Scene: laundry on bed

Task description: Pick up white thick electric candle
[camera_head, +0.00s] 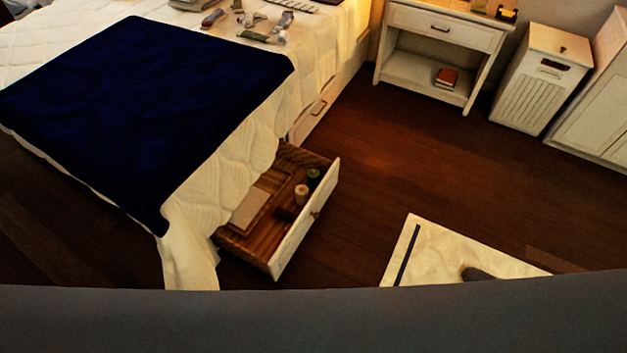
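A small pale, thick cylinder that looks like the white candle (301,194) stands upright in the open drawer (297,243) under the bed. A dark green cylinder (313,176) stands just behind it. A pale flat item (250,209) and a dark brown box-like item (288,212) lie beside it in the drawer. Neither of my grippers is in view.
The bed (205,170) with a dark blue blanket (130,90) fills the left. Clothes lie at its far end. A white nightstand (440,40) and hamper (535,85) stand at the back right. A pale rug (440,255) lies right of the drawer. Dark floor between is clear.

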